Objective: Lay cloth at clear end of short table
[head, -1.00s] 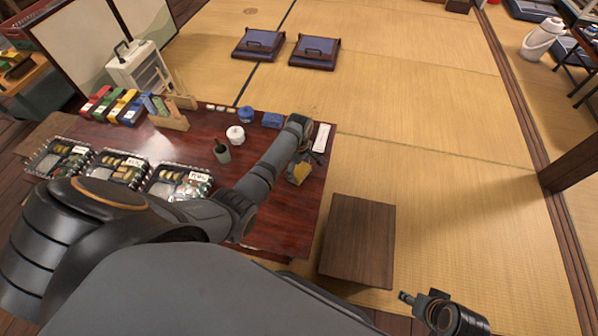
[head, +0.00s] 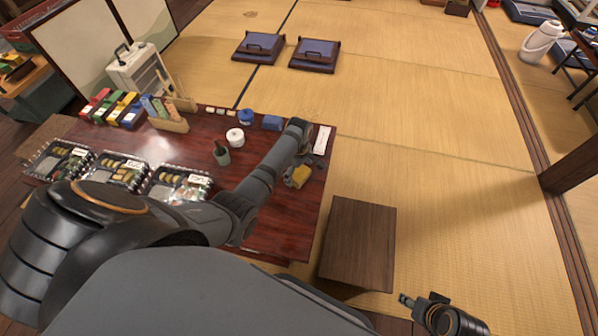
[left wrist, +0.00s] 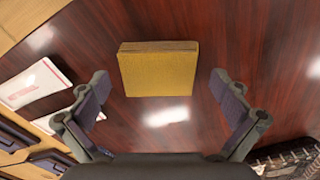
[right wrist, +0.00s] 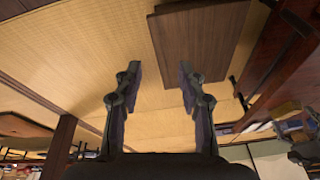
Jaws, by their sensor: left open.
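A yellow folded cloth (head: 302,177) lies as a flat block near the right end of the dark red, glossy table (head: 285,225). In the left wrist view the cloth (left wrist: 158,72) lies on the wood, ahead of and between the fingers, touching neither. My left gripper (head: 294,181) is open above the table beside the cloth, partly hidden by my arm; its fingers (left wrist: 165,100) are spread wide. My right gripper (head: 405,299) is away from the table; its open, empty fingers (right wrist: 159,85) show in the right wrist view.
A brown wooden low stand (head: 358,243) is right of the table. Several lunch boxes (head: 121,170), a white pot (head: 235,136), a green cup (head: 222,155), blue containers (head: 271,122) and a white paper strip (head: 321,140) occupy the table. Bare wood lies at its near right end.

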